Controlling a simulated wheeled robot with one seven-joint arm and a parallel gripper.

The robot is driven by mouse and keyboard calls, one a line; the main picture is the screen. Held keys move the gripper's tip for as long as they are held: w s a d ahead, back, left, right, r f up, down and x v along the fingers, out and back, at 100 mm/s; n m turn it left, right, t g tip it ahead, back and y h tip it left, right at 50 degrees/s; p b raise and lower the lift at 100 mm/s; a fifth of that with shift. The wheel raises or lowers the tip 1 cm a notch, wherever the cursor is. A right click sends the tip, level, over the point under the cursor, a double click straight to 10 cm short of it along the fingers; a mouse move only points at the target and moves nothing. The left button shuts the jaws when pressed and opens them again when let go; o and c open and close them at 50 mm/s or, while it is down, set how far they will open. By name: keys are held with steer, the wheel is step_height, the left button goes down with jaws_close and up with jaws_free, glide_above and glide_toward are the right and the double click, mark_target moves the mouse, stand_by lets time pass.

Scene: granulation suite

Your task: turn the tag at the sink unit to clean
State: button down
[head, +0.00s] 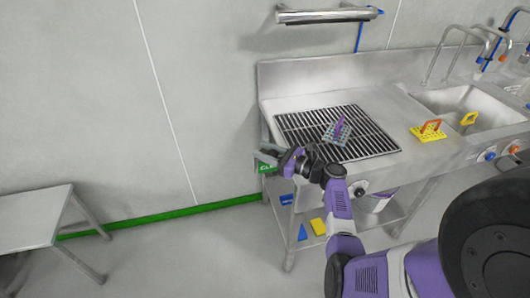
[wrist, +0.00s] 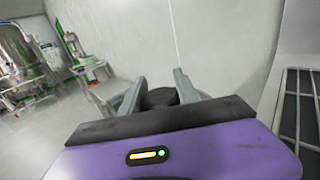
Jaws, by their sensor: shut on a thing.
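The tag (head: 266,168) is at the left end of the sink unit (head: 300,92). Its visible part is a green face with white letters that start "CLE"; my gripper and arm cover the rest. My gripper (head: 268,156) is at the tag, just off the unit's left front corner. In the wrist view, my gripper (wrist: 159,88) has its two grey fingers on either side of a dark rounded knob (wrist: 161,97) and is shut on it. The tag's lettered face cannot be made out in the wrist view.
A slatted drainboard (head: 375,142) holds a grey rack with a purple handle (head: 338,130). A yellow rack with an orange handle (head: 428,130) sits by the basin (head: 465,100). A metal table (head: 30,215) stands at left. The floor between is clear.

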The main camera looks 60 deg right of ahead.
steer(key=shift+r, duration=0.1)
stand_by(0.3)
steer(key=c, duration=0.9)
jaws_free()
steer(key=s+b, duration=0.1)
steer(key=s, duration=0.6)
steer(key=shift+s+a, duration=0.25)
steer(key=shift+s, duration=0.15)
